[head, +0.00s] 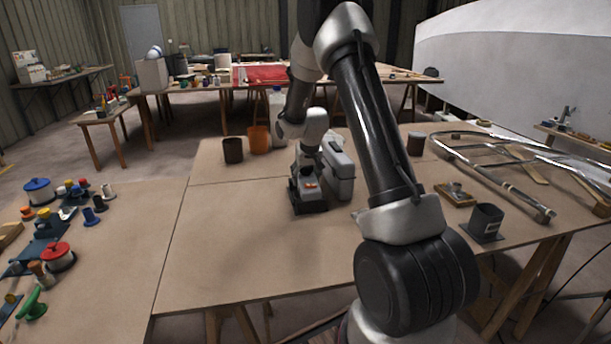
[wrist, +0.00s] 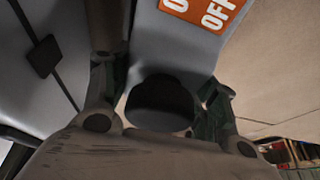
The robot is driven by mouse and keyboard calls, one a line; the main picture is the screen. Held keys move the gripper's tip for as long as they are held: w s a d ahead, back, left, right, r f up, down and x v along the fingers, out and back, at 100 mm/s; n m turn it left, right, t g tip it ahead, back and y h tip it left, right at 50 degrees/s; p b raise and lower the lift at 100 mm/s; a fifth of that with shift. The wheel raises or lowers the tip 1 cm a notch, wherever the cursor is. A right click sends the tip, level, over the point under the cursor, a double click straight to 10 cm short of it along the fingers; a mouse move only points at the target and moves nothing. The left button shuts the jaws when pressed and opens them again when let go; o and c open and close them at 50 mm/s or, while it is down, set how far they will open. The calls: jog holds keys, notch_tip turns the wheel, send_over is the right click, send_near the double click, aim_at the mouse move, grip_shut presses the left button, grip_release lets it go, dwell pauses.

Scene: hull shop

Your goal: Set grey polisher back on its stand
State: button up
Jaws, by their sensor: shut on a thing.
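The grey polisher (head: 308,189), with an orange label, is upright on the brown workbench left of my forearm. A black base shows at its foot. My gripper (head: 306,172) is over it from above. In the wrist view the polisher's grey body (wrist: 185,45) carries an orange ON/OFF label, and my gripper's fingers (wrist: 160,105) are shut around a dark rounded part of it. A dark grey open-topped holder on a flat plate, which looks like the stand (head: 486,221), is at the bench's right and looks empty. Whether the polisher touches the bench is hard to tell.
A grey case (head: 338,166) stands close to the polisher's right. Brown (head: 233,150) and orange (head: 259,140) pots are behind it. A small wooden block with metal parts (head: 455,194) and a long metal frame (head: 510,170) lie near the holder. The bench's front left is clear.

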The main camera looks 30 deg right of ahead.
aim_at(309, 179)
jog(key=shift+f, duration=0.1)
jog(key=o, duration=0.8)
jog(key=shift+f, duration=0.1)
jog(key=shift+v, duration=5.6)
